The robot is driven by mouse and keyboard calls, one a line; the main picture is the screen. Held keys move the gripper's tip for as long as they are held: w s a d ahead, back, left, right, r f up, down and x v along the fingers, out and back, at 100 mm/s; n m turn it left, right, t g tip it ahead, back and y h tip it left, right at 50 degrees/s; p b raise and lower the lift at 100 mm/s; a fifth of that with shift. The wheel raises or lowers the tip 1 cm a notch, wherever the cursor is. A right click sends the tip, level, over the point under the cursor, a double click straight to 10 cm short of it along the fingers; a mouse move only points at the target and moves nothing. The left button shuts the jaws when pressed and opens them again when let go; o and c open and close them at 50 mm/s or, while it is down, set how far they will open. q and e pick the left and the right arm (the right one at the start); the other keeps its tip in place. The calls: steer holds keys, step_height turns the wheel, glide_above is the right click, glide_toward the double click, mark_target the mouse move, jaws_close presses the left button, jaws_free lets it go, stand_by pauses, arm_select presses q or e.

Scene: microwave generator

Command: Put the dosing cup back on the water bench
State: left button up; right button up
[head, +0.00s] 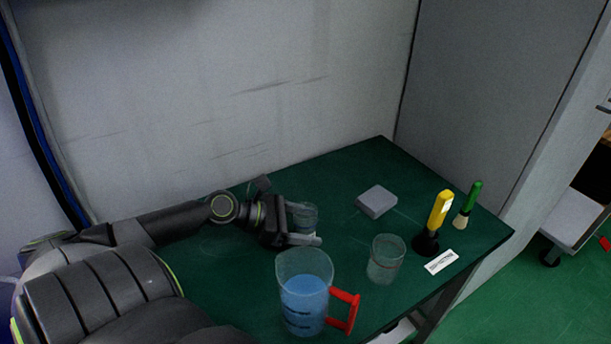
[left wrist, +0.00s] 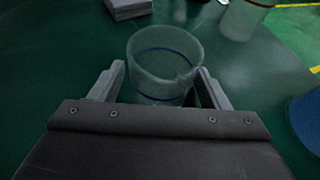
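The dosing cup (head: 306,215) is a small clear cup standing upright on the green bench top. In the left wrist view, the cup (left wrist: 163,62) shows blue bands near its rim and base. My left gripper (head: 300,228) is around it, low over the bench, one finger on each side. In the wrist view, the gripper (left wrist: 161,85) looks open, with narrow gaps between fingers and cup. Its lower part is partly hidden by the gripper. The water bench (head: 350,160) is the dark green table. My right gripper is not in view.
A pitcher of blue water (head: 304,300) with a red handle stands close in front of the gripper. A clear beaker (head: 386,260), grey block (head: 377,201), yellow-handled tool (head: 438,212), green-handled brush (head: 470,202) and white label (head: 441,262) are to the right. A wall (head: 230,90) rises behind.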

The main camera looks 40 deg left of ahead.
arm_select(q)
steer(key=shift+r, duration=0.2)
steer(key=shift+s+a+r, duration=0.2)
steer(key=shift+s+a, duration=0.1)
steer(key=shift+s, duration=0.1)
steer(key=p+v, duration=0.2)
steer(key=v, duration=0.1)
steer(key=shift+s+a+r, duration=0.1)
steer(key=shift+s+a+r+p, duration=0.15)
steer(key=shift+s+a+p, duration=0.1)
steer(key=shift+p, duration=0.15)
steer(key=p+v, duration=0.5)
steer(key=shift+r, duration=0.1)
steer(key=shift+p+v, duration=0.6)
steer(key=shift+v, duration=0.3)
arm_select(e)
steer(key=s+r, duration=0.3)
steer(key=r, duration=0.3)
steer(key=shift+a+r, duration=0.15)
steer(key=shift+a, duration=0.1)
arm_select(q)
steer(key=shift+f, duration=0.25)
steer(key=shift+r, duration=0.15)
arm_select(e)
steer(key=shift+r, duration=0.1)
